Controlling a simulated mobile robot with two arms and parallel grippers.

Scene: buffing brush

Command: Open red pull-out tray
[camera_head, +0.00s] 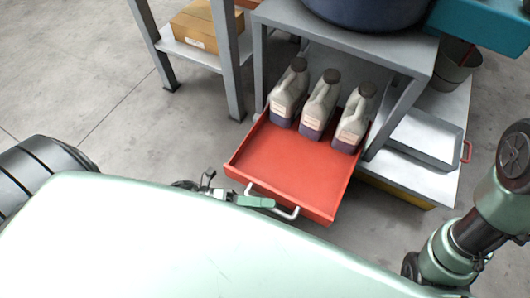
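The red pull-out tray (285,165) is slid well out from under the grey metal table. Its front faces me and carries a pale bar handle (289,213). Three jugs with dark caps stand upright in a row at its back: left (289,94), middle (320,105) and right (353,119). My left gripper (262,202) is at the left part of the handle, with a green finger lying across the bar. Its other finger is hidden, so its grip is unclear. My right arm shows at the right edge, but its gripper is out of view.
A grey table (345,38) stands over the tray's back, bearing a dark blue tub (370,10). A grey bin (425,138) sits on a low shelf to the right. A cardboard box (195,27) is on a shelf at back left. Floor left of the tray is clear.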

